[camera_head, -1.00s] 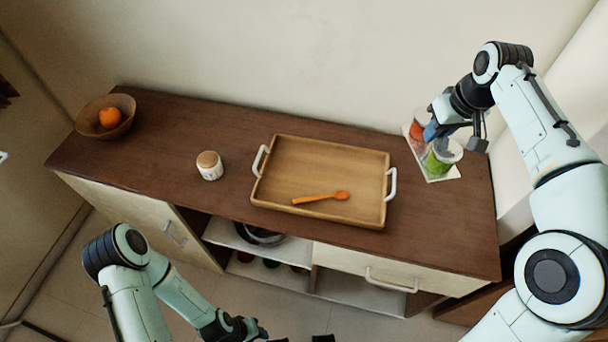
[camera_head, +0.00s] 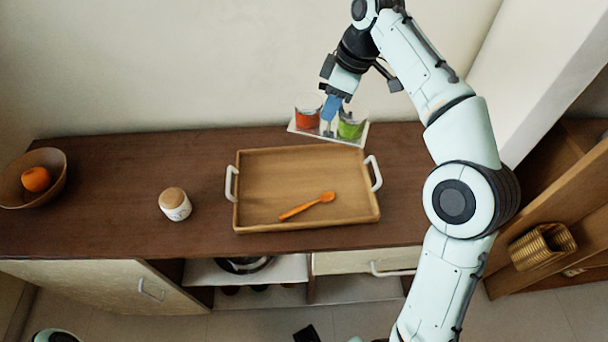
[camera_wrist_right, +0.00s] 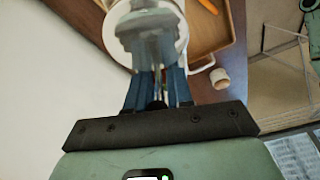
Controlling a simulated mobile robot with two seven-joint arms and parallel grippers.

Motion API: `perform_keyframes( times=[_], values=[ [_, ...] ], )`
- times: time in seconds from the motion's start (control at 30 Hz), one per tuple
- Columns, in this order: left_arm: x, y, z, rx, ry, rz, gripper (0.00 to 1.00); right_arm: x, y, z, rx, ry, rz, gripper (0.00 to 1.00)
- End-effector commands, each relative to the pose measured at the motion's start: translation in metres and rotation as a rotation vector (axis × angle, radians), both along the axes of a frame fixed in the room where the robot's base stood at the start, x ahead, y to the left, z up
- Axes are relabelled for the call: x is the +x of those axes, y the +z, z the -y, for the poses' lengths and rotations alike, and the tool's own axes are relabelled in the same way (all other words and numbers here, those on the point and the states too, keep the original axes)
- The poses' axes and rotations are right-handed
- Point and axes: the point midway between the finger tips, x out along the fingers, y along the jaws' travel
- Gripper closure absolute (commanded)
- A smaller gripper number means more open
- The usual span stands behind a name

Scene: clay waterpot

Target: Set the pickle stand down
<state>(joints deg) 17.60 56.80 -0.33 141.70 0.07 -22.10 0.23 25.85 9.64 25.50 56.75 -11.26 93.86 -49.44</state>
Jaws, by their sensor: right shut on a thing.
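The pickle stand (camera_head: 328,135) is a white base carrying a red jar (camera_head: 307,118) and a green jar (camera_head: 351,126). In the head view it appears at the counter's back edge, just behind the wooden tray's right half. I cannot tell whether its base touches the counter. My right gripper (camera_head: 331,108) is shut on its middle, between the jars, from above. In the right wrist view, the blue fingers (camera_wrist_right: 158,92) close around the stand's middle, and the stand (camera_wrist_right: 150,35) is partly blurred.
The wooden tray (camera_head: 270,180) holds an orange spoon (camera_head: 308,206). A lidded white jar (camera_head: 175,205) stands left of it, and a bowl (camera_head: 55,185) with an orange fruit at far left. The wall rises close behind the stand. The counter (camera_head: 110,180) is bare between bowl and jar.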

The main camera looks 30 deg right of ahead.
Motion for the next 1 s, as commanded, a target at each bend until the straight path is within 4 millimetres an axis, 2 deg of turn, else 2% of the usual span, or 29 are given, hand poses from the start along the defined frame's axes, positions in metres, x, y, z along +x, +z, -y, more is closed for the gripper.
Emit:
perform_keyframes(
  times=[0.03,0.2,0.4,0.5,0.77,1.0],
  values=[
    [-0.003,-0.009,0.0,0.0,0.0,-0.004,0.57,-0.001,-0.015,0.0,0.0,-0.001,-0.002,1.0],
    [-0.009,-0.028,0.0,-0.001,-0.001,-0.012,0.57,-0.001,-0.059,0.0,0.0,-0.002,-0.004,1.0],
    [-0.012,-0.042,0.0,0.0,0.001,-0.013,0.57,-0.001,-0.108,0.0,0.0,-0.004,-0.004,1.0],
    [-0.01,-0.046,0.0,0.001,0.003,-0.005,0.57,-0.001,-0.127,0.0,0.001,-0.003,-0.002,1.0],
    [-0.007,-0.049,0.0,0.002,0.003,0.005,0.57,0.0,-0.149,0.0,0.0,-0.001,0.001,1.0],
    [-0.005,-0.055,0.0,0.004,0.007,0.015,0.57,0.0,-0.182,0.0,0.0,-0.003,0.0,1.0]
  ],
)
